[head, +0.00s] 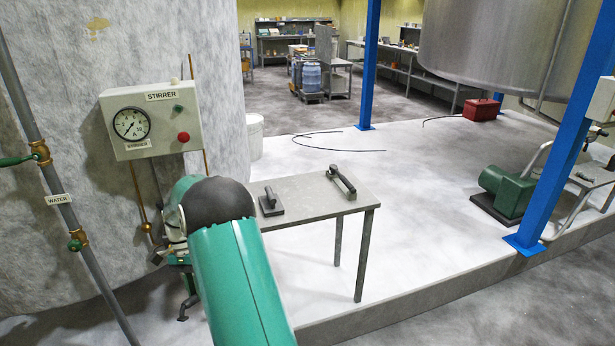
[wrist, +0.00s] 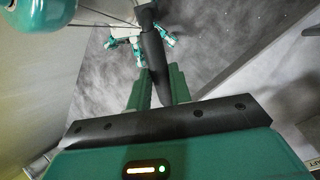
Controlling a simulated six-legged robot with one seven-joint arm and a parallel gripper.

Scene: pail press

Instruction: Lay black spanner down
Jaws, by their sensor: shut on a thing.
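The black spanner (wrist: 153,48) shows in the wrist view as a long dark bar between the green fingers of my gripper (wrist: 160,72). My gripper is shut on it, and one end points away from the palm. Its far end is partly lost against my own body parts. In the head view my green and black arm fills the lower middle and hides the gripper and the spanner. A small grey table (head: 315,203) stands just right of my arm.
On the table lie a dark flat block with a handle (head: 271,205) and a dark bar-shaped handle (head: 342,183). A stirrer control box (head: 150,120) hangs at left. A blue post (head: 565,130) and a green motor (head: 505,187) stand at right. The table's front middle is bare.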

